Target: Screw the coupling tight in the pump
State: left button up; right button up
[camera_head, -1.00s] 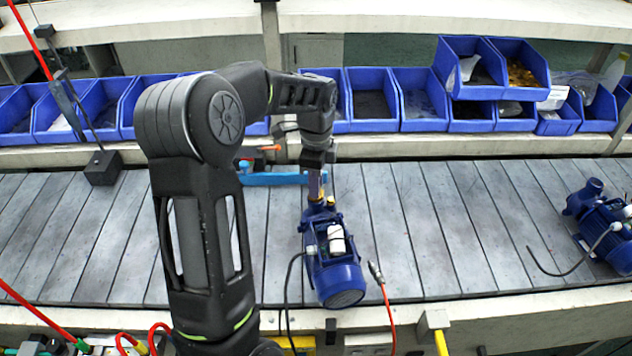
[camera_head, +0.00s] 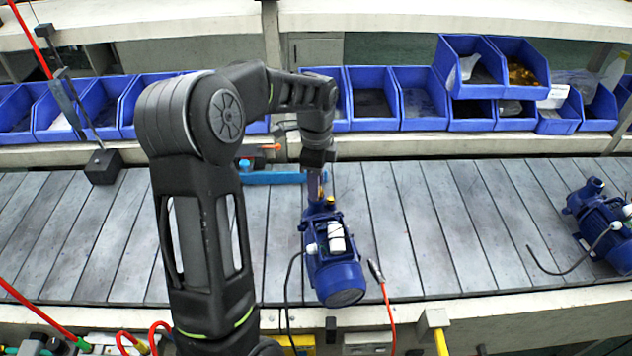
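The blue pump (camera_head: 334,262) lies on the slatted line, its motor end toward me and its port end away. My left gripper (camera_head: 317,195) points down at the port end of this pump. A small brass-coloured piece, apparently the coupling (camera_head: 322,191), shows right at the fingertips. Another small yellow fitting (camera_head: 331,201) sits just beside it. The fingers are small and seen nearly edge-on, so I cannot tell whether they are closed on the coupling or how deep it sits. My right gripper is not in view.
A second blue pump (camera_head: 598,230) lies at the far right with a black cable. A blue bar-shaped tool (camera_head: 270,178) lies behind my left wrist. Blue bins (camera_head: 375,105) line the back shelf. A red-ended cable (camera_head: 382,290) lies right of the pump.

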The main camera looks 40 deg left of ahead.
pick_arm(q)
jog(key=shift+n, duration=0.8)
jog(key=shift+n, duration=1.7)
jog(key=shift+n, duration=1.7)
jog(key=n, duration=0.3)
jog(key=shift+n, duration=0.3)
